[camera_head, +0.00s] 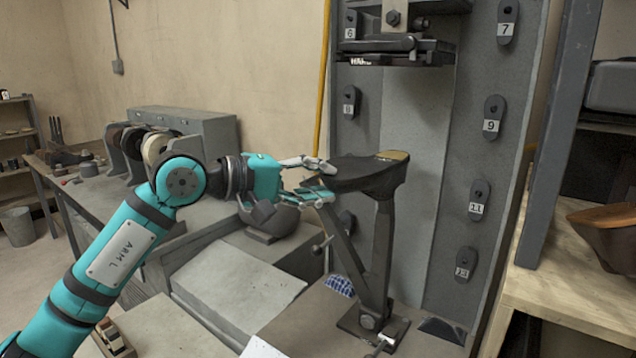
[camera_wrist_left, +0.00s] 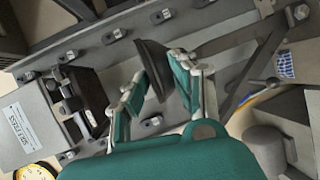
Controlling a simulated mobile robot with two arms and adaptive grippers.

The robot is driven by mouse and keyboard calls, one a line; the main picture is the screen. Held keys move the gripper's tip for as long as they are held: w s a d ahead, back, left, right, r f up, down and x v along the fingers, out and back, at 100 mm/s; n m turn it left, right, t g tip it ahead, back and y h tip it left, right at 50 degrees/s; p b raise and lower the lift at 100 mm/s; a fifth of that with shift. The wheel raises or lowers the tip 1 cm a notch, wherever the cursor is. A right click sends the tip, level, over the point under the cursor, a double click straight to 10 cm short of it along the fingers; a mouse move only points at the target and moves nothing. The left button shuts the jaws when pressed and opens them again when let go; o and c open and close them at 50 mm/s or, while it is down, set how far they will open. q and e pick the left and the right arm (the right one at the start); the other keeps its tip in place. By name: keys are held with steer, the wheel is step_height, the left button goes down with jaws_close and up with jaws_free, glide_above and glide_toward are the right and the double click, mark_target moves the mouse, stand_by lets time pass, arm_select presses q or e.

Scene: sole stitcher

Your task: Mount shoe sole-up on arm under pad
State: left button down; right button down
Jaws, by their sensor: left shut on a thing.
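A dark shoe (camera_head: 365,174) lies sole-up and roughly level at the top of the grey machine arm (camera_head: 381,250), with a tan patch at its right end. The join between shoe and arm is hard to make out. The black pad (camera_head: 400,52) is above with a clear gap. My left gripper (camera_head: 318,180) comes from the left and is shut on the shoe's left end, one finger above and one below in the picture. In the left wrist view the dark shoe (camera_wrist_left: 152,68) shows edge-on between the fingers. My right gripper is not in view.
A grey back panel (camera_head: 420,130) with numbered knobs stands behind the arm. A wooden bench (camera_head: 560,290) with a brown shoe-like object (camera_head: 608,238) is at right. A workbench with wheels (camera_head: 155,148) stands behind my left arm. A yellow pole (camera_head: 322,90) runs beside the panel.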

arm_select(q)
steer(key=shift+f, duration=0.1)
stand_by(0.3)
steer(key=c, duration=1)
jaws_free()
steer(key=shift+o, duration=0.2)
